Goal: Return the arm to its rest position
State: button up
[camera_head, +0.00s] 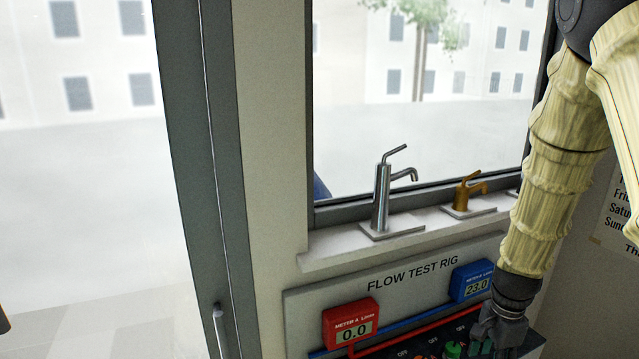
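My arm, with pale ribbed covers, comes down from the top right. My gripper (497,338) is at its lower end, over the right part of the flow test rig (412,275), below the blue meter (474,284). The gripper is small and dark here, so whether it is open or shut is unclear. A green knob (453,349) shows just left of it; I cannot tell whether they touch. The arm hides the right side of the rig.
A red meter (351,323) reading 0.0 is on the rig. A chrome tap (382,200) and a brass tap (466,195) stand on the window sill (333,247), left of my arm. A door with a handle (219,325) is at left. A paper notice (616,215) hangs at right.

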jog(key=s+a+f+n+h+b, duration=0.1)
jog(key=s+a+f+n+b, duration=0.3)
jog(key=f, duration=0.7)
jog(key=s+f+n+p, duration=0.1)
jog(key=s+f+n, duration=0.3)
jog(key=f, duration=0.7)
jog(key=s+a+f+n+b, duration=0.1)
jog(key=s+a+f+n, duration=0.1)
jog(key=s+f, duration=0.3)
jog(key=s+a+f+n+b, duration=0.1)
jog(key=s+a+f+n, duration=0.2)
jog(key=s+f, duration=0.3)
jog(key=s+a+f+n+y+b, duration=0.1)
jog(key=s+a+f+n, duration=0.2)
jog(key=s, duration=0.7)
notch_tip(320, 180, down, 3)
jog(key=shift+a+r+b, duration=0.1)
jog(key=shift+a+b, duration=0.3)
jog(key=shift+a, duration=0.6)
